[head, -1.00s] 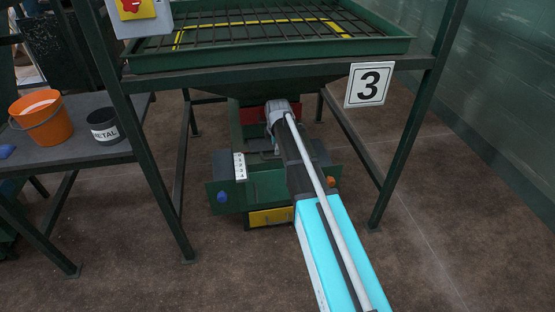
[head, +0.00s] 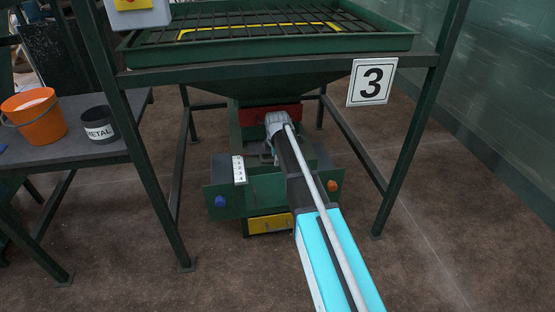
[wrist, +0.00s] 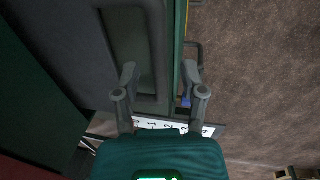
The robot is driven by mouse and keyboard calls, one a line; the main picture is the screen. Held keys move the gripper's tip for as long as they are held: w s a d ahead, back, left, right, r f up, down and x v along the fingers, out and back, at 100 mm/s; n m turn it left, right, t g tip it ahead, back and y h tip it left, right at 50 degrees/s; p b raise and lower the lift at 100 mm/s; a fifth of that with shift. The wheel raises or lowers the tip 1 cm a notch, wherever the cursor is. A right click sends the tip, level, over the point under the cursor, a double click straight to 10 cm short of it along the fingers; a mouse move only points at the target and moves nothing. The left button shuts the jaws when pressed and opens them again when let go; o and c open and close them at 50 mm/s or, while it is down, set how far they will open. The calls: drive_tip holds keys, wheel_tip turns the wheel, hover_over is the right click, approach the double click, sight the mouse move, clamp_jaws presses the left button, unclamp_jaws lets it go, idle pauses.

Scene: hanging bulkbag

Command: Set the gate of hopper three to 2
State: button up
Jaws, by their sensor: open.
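Hopper three (head: 250,92) is the dark green funnel beneath a barred grid, with a white "3" sign (head: 371,81) on its frame. Below its outlet is a red part (head: 270,113) and a green box-like assembly. A white number scale (head: 239,170) stands at the assembly's left; it also shows in the wrist view (wrist: 173,127), partly covered by my gripper. My gripper (wrist: 160,72) is open, its fingers apart above a dark green panel edge (wrist: 168,55). I see nothing clearly held between them. The gate handle cannot be told for sure.
A blue knob (head: 220,201) and an orange knob (head: 333,186) sit on the assembly's front, with a yellow panel (head: 270,223) below. Frame legs stand on both sides. A table at left holds an orange bucket (head: 34,116) and a "METAL" tub (head: 99,124). Floor at right is clear.

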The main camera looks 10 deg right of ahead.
clamp_jaws()
drive_tip(key=shift+s, duration=0.1)
idle(0.3)
drive_tip(key=s, duration=0.6)
unclamp_jaws()
drive_tip(key=shift+w, duration=0.1)
drive_tip(key=shift+r, duration=0.1)
idle(0.4)
